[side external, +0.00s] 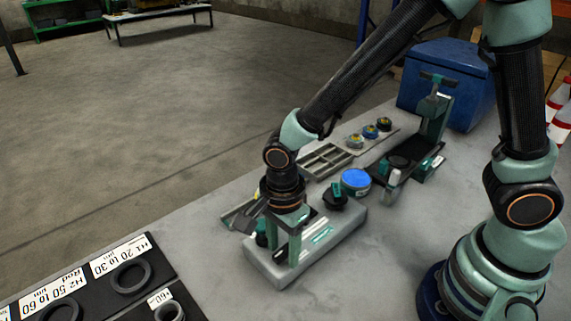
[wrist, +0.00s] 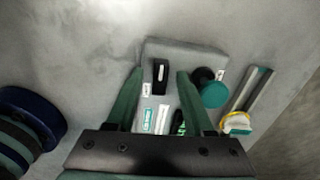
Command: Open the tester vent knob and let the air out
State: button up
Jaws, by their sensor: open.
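The tester is a light grey block (side external: 345,232) on the bench; its grey top also shows in the wrist view (wrist: 185,52). My gripper (side external: 282,248) is low over its near left part, fingers pointing down. In the wrist view my gripper (wrist: 159,75) is open, with a small black upright part with a white mark (wrist: 160,72), possibly the vent knob, between the fingertips. Gaps show on both sides of it. A round teal-and-black part (wrist: 212,93) is just right of the right finger. Labels do not read clearly, and contact cannot be told.
A blue-lidded tin (side external: 356,181) and a grey compartment tray (side external: 325,160) stand behind the tester. A black-and-teal fixture (side external: 410,160) and a blue box (side external: 445,85) are farther back. A labelled ring board (side external: 100,285) lies at the front left. The bench right of the tester is clear.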

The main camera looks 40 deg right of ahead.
jog(key=shift+r, duration=2.65)
jog(key=shift+r, duration=0.1)
notch_tip(320, 180, up, 4)
jog(key=shift+f, duration=0.1)
jog(key=d+r+n+t, duration=0.2)
jog(key=d+r+n, duration=0.3)
jog(key=d+n, duration=0.3)
jog(key=d+r+n+t, duration=0.3)
jog(key=d+r+n, duration=0.2)
jog(key=d+n, duration=0.4)
jog(key=shift+s+d+r+t, duration=0.15)
jog(key=shift+s+d+t, duration=0.2)
jog(key=shift+d, duration=0.4)
